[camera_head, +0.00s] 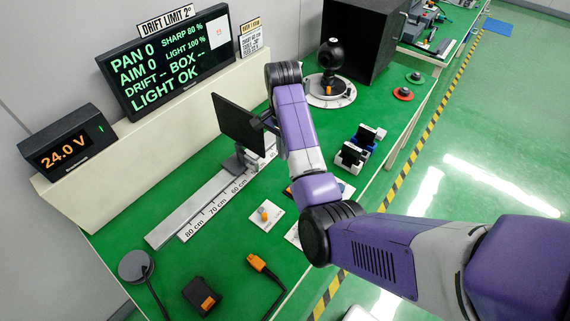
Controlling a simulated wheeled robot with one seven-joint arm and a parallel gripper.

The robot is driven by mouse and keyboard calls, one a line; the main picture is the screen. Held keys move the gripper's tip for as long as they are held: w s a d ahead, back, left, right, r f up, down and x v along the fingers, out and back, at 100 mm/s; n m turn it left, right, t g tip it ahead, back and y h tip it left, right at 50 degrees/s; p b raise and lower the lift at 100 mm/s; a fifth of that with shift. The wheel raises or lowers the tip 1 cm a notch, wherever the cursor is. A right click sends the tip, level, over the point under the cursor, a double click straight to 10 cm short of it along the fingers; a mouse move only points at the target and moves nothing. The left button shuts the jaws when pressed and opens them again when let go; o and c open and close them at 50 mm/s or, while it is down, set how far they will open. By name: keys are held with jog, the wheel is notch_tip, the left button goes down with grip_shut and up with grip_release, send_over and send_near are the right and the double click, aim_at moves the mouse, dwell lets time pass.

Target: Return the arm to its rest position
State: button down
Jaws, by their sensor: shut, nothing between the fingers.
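My purple and grey arm reaches in from the lower right, bends at a black elbow joint, and runs up over the bench to a black wrist joint. Its end is hidden behind the forearm, and I cannot make out my gripper's fingers. A dark square panel (237,123) on a small stand stands just left of the forearm, by the ruler rail (208,203). Small dark parts lie between panel and forearm; whether they belong to my gripper or the panel is unclear. I cannot tell whether the arm touches the panel.
A display (165,62) reads LIGHT OK. A black gimbal camera (331,55) stands on a round base before an open dark box (362,35).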

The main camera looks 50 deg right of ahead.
jog(key=shift+w+r, duration=0.1)
jog(key=shift+r, duration=0.7)
jog(key=shift+f, duration=0.1)
